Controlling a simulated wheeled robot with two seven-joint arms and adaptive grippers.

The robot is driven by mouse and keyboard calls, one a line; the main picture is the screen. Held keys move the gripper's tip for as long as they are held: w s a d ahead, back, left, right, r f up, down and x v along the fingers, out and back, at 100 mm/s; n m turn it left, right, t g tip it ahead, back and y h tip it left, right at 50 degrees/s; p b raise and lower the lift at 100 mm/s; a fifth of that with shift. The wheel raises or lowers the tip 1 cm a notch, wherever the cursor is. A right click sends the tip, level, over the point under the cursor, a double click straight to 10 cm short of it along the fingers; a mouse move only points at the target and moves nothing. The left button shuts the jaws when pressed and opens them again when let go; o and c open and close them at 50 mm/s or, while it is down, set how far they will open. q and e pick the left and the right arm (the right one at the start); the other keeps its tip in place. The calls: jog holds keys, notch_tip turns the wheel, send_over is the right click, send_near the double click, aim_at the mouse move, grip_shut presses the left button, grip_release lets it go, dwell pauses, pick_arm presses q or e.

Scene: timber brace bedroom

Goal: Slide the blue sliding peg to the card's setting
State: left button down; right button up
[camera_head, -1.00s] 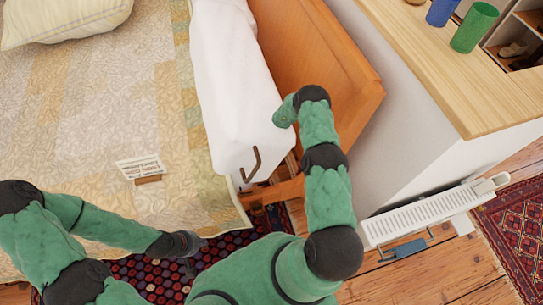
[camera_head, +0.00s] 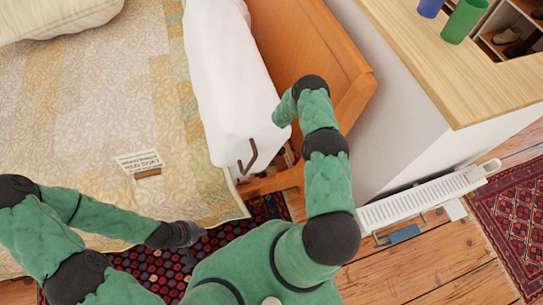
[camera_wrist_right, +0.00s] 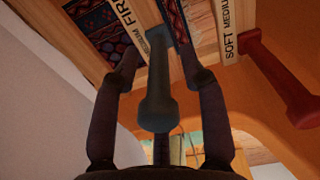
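The blue sliding peg (camera_wrist_right: 158,92) looks dark blue-grey in the right wrist view and hangs from a pale wooden slat lettered in part "FIRM" and "MEDIUM". My right gripper (camera_wrist_right: 157,50) is open, with one finger on each side of the peg and gaps visible beside it. The head view does not show this gripper; its arm disappears behind the white bedding. The card (camera_head: 139,161) stands on the bed in the head view; its small, upside-down print is not clearly readable. My left gripper (camera_head: 190,240) is low over the bed's near edge, its fingers unclear.
A red peg (camera_wrist_right: 285,80) is at the right in the wrist view, beside a slat marked "SOFT MEDIUM" (camera_wrist_right: 230,30). The orange wooden bed end (camera_head: 350,75) and white bedding (camera_head: 225,80) flank my right arm. A radiator (camera_head: 425,200) stands on the right.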

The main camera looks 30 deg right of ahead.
notch_tip(320, 180, up, 12)
dwell(0.7)
dwell(0.5)
